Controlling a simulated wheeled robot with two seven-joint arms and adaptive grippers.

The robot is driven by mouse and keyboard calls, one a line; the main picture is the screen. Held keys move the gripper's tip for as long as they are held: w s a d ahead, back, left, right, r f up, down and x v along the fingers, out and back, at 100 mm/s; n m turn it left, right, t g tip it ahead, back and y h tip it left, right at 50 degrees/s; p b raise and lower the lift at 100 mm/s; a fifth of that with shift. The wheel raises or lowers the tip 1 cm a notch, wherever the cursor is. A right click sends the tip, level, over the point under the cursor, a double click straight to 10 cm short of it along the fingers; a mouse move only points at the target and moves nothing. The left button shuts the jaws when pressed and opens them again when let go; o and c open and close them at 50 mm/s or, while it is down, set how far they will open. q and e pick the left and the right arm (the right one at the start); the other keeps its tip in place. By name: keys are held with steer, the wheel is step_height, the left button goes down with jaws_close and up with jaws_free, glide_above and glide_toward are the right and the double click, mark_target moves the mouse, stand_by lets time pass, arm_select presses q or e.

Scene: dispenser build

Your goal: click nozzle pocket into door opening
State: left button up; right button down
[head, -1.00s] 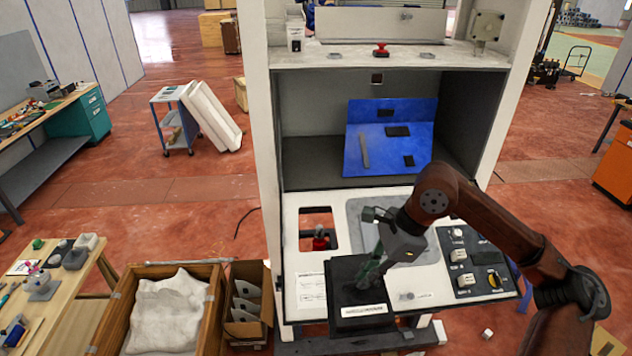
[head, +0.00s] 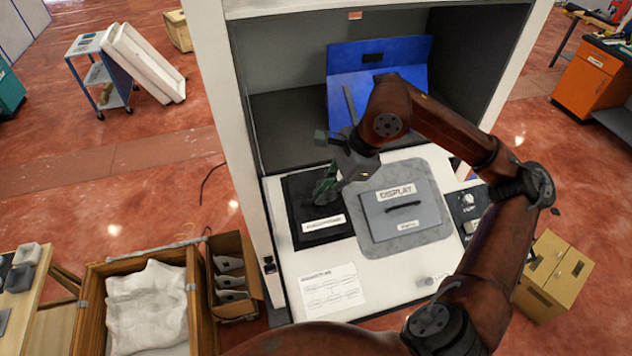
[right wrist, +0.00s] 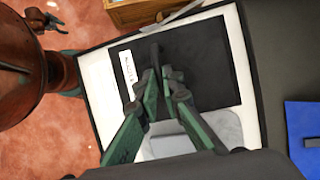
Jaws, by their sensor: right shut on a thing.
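The nozzle pocket is a black square panel with a white label (head: 303,198). It lies over the left part of the white door (head: 285,272) in the head view and covers the opening there. I cannot tell if its edges are fully seated. My right gripper (head: 325,188) is shut on its raised black grip, which my fingers partly hide. In the right wrist view the green-sided fingers (right wrist: 162,77) close on that grip above the nozzle pocket (right wrist: 205,75). My left gripper (right wrist: 45,19) shows small at the upper left of that view, away from the door; its jaws are unclear.
A grey display panel with a handle (head: 411,221) sits right of the nozzle pocket. Control knobs (head: 468,199) are farther right. A blue bent panel (head: 340,62) stands in the cabinet. A wooden crate (head: 97,315) and cardboard box (head: 255,262) stand at left.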

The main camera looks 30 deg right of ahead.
steer(key=shift+w+d+f+b, duration=0.1)
steer(key=shift+w+f+b, duration=0.15)
steer(key=shift+f, duration=0.35)
steer(key=shift+w+f+b, duration=0.1)
steer(key=shift+f+b, duration=0.1)
steer(key=shift+f, duration=0.35)
steer(key=f, duration=0.1)
steer(key=w+f+b, duration=0.1)
steer(key=shift+d+f, duration=0.15)
steer(key=shift+f, duration=0.25)
steer(key=shift+w+f, duration=0.15)
steer(key=shift+f, duration=0.2)
arm_select(q)
steer(key=f+b, duration=0.1)
steer(key=f, duration=0.1)
steer(key=s+f+b, duration=0.1)
steer(key=f, duration=0.1)
steer(key=shift+a+f+b, duration=0.15)
steer(key=shift+f+b, duration=0.2)
arm_select(e)
steer(key=f, duration=0.1)
steer(key=w+f, duration=0.1)
steer(key=f, duration=0.1)
steer(key=shift+w+d+f, duration=0.1)
steer(key=shift+w+d, duration=0.1)
steer(key=shift+w, duration=0.1)
arm_select(q)
steer(key=shift+w, duration=0.2)
steer(key=shift+w+f, duration=0.1)
steer(key=shift+f, duration=0.1)
